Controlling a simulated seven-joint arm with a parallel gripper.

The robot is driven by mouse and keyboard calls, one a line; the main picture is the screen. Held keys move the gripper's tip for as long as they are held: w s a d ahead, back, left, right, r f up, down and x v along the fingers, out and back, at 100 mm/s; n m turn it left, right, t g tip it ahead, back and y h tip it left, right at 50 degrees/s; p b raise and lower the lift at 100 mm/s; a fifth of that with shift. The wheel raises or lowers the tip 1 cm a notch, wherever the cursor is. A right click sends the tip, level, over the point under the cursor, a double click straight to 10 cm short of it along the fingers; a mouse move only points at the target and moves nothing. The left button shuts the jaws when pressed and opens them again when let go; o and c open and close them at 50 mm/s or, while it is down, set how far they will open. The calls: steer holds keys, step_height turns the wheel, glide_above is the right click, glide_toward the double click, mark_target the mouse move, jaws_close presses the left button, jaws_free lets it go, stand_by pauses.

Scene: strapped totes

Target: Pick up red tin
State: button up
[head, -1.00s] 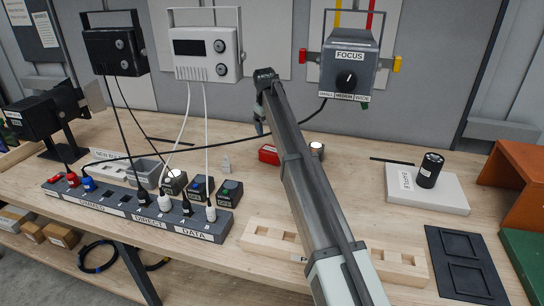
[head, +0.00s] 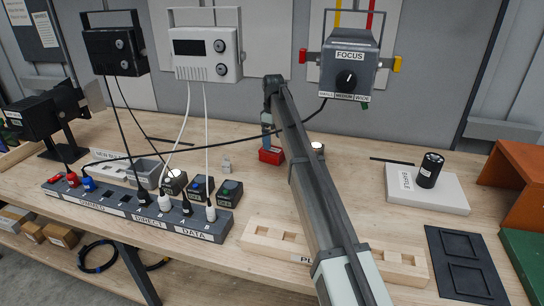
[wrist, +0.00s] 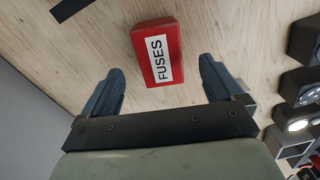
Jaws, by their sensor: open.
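The red tin (head: 271,156) lies on the wooden table, right of centre-left and behind the wooden block. In the wrist view the red tin (wrist: 157,52) shows a white label reading FUSES. My gripper (wrist: 160,85) is open, with one blue-grey finger on each side of the tin's near end. The tin sits ahead of and between the fingers, with gaps on both sides and no visible contact. In the head view my gripper (head: 268,138) points down over the tin, partly hidden by my arm.
A power strip (head: 140,212) with plugs and cables stands to the left. Small dark boxes (head: 229,193) stand near the tin's left. A black cable hangs across behind my arm. A wooden block (head: 270,244) lies in front. A white BAFFLE plate (head: 440,190) holds a black cylinder (head: 430,170).

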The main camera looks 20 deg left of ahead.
mark_target(272, 150)
steer(key=shift+w+a+f, duration=0.1)
steer(key=shift+a+f, duration=0.05)
steer(key=shift+f, duration=1.45)
steer(key=shift+a+f, duration=0.1)
steer(key=shift+f, duration=1.45)
steer(key=c, duration=1.2)
